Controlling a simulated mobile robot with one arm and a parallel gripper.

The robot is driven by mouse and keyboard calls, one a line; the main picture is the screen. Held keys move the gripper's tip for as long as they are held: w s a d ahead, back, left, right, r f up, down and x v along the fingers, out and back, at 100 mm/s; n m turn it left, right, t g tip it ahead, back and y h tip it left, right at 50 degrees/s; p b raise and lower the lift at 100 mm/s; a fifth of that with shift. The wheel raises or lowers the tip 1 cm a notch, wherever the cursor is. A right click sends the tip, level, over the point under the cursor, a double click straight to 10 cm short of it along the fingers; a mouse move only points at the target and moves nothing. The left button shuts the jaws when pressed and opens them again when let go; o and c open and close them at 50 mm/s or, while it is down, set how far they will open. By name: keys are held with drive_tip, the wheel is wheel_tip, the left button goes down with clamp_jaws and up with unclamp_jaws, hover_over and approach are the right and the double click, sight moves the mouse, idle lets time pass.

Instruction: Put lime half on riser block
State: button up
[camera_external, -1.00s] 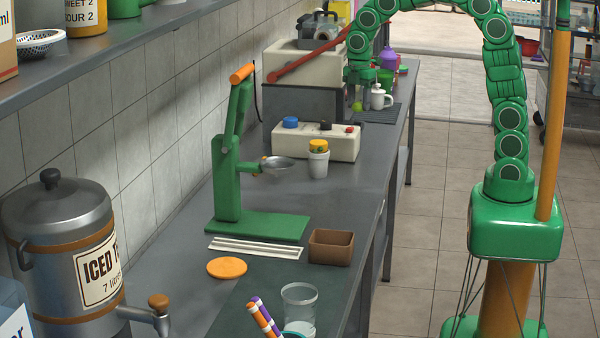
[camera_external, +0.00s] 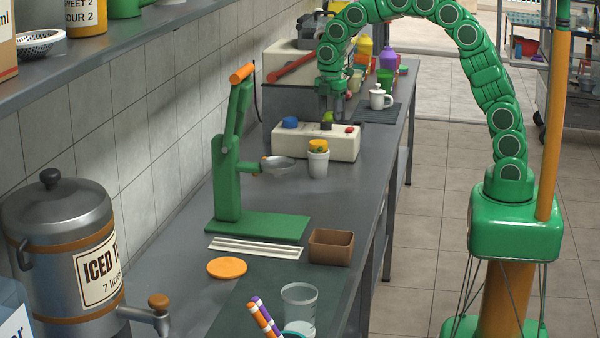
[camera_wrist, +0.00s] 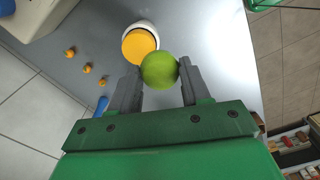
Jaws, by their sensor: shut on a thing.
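My gripper (camera_external: 331,110) is shut on the lime half (camera_wrist: 159,70), which sits between the fingertips in the wrist view. I cannot pick out the riser block for certain. A brown open-topped box (camera_external: 331,245) stands near the counter's front edge.
A green press (camera_external: 230,170) with a metal cup (camera_external: 277,164) stands left of the white cup. A white mug (camera_external: 378,97) is behind my gripper, on a dark mat. An orange disc (camera_external: 227,267) and a clear cup (camera_external: 299,305) are nearer the camera. Open counter lies right of the press.

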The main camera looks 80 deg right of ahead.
hover_over(319, 142)
drive_tip(key=shift+f, duration=2.35)
drive_tip(key=shift+w+f, duration=0.1)
drive_tip(key=shift+f, duration=1.55)
drive_tip(key=shift+f, duration=0.15)
drive_tip(key=o, duration=1)
